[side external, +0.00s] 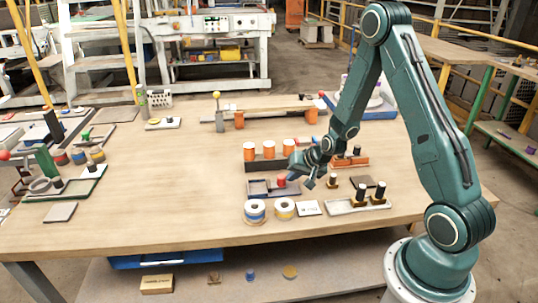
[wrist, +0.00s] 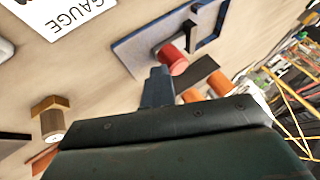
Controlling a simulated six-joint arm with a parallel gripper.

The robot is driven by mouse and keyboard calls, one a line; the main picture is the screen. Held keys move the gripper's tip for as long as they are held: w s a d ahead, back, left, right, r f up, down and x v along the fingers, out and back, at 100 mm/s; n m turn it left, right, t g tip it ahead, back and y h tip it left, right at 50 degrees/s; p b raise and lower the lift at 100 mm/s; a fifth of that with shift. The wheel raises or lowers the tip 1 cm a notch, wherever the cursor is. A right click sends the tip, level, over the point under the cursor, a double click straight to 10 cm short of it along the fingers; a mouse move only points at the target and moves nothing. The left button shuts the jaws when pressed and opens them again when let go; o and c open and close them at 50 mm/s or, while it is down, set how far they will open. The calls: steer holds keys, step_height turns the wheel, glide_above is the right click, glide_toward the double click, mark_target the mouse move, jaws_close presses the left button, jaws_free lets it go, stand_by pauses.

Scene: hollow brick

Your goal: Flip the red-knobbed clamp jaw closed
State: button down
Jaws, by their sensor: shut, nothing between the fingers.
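A red knob (side external: 281,181) sits on a dark blue-grey base (side external: 259,189) near the middle of the table. In the wrist view the red knob (wrist: 172,56) is a short cylinder on the flat blue-grey plate (wrist: 138,46), beside a black upright bracket (wrist: 203,28). I cannot tell clearly how far the jaw is turned. My gripper (side external: 305,181) is just right of the knob and low over the table. In the wrist view its shut fingers (wrist: 157,86) point towards the knob, with nothing held; whether they touch it is unclear.
Orange cylinders (side external: 269,149) stand in a dark rack behind the base. Two spools (side external: 255,210) and a white gauge card (side external: 308,208) lie in front. A tray with black-topped pegs (side external: 350,207) is at the right. The table's left middle is clear.

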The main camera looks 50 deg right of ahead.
steer(key=shift+s+d, duration=0.35)
steer(key=shift+s, duration=0.2)
steer(key=shift+s+d, duration=0.4)
steer(key=shift+s, duration=0.2)
steer(key=shift+s+d, duration=0.4)
steer(key=shift+s, duration=0.2)
steer(key=v, duration=1)
steer(key=shift+w+a, duration=0.1)
steer(key=s+a+r+n+g, duration=0.1)
steer(key=s+a+r+n, duration=0.2)
steer(key=a+r+n, duration=0.6)
steer(key=s+a+r+n, duration=0.1)
steer(key=s+a+r, duration=0.7)
steer(key=s+r, duration=0.3)
steer(key=shift+s+a+g+y, duration=0.3)
steer(key=shift+s+a+g, duration=0.1)
steer(key=shift+s, duration=0.15)
